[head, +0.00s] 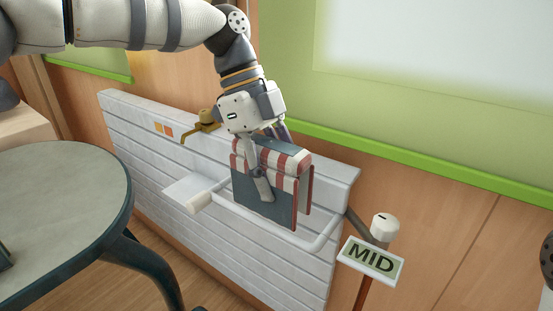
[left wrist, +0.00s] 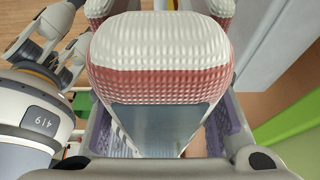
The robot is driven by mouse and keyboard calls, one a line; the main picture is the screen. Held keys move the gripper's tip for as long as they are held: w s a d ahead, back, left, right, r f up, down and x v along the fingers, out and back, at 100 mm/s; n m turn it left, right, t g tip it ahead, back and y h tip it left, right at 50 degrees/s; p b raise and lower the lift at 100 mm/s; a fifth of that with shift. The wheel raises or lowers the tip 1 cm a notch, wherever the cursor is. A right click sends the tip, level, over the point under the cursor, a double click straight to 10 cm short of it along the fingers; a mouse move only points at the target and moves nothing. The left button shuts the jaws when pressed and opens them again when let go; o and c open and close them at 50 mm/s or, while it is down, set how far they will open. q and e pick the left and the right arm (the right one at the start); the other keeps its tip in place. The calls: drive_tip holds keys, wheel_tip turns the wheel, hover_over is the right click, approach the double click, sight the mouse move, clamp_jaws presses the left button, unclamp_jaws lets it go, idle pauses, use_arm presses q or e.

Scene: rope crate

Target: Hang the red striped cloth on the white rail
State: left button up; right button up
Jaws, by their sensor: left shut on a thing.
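The red striped cloth (head: 265,187) is folded, with red and white stripes along its upper part and dark grey-teal below. My left gripper (head: 272,162) is shut on its top from above, with one finger down its near face. In the left wrist view the cloth (left wrist: 160,75) fills the middle between the fingers. The white rail (head: 315,245) is a bent bar standing out from the white slatted panel. It shows just below the cloth's lower edge; I cannot tell whether they touch.
The slatted panel (head: 140,125) has a brass tap (head: 203,122) and a small white shelf (head: 188,187) left of the cloth. A post with a MID sign (head: 371,259) stands right of the rail. A round grey table (head: 65,205) is at the left.

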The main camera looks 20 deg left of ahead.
sight(273, 225)
use_arm(q)
wheel_tip(273, 225, down, 13)
drive_tip(key=shift+r+b, duration=0.1)
drive_tip(key=shift+b, duration=0.45)
use_arm(e)
drive_tip(key=shift+s+f+g, duration=0.3)
drive_tip(key=shift+s+f, duration=0.4)
use_arm(q)
drive_tip(key=shift+f, duration=0.45)
use_arm(e)
drive_tip(key=shift+f, duration=0.1)
use_arm(q)
drive_tip(key=o, duration=1.5)
drive_tip(key=v, duration=1.2)
drive_tip(key=shift+r, duration=0.1)
drive_tip(key=shift+d, duration=0.1)
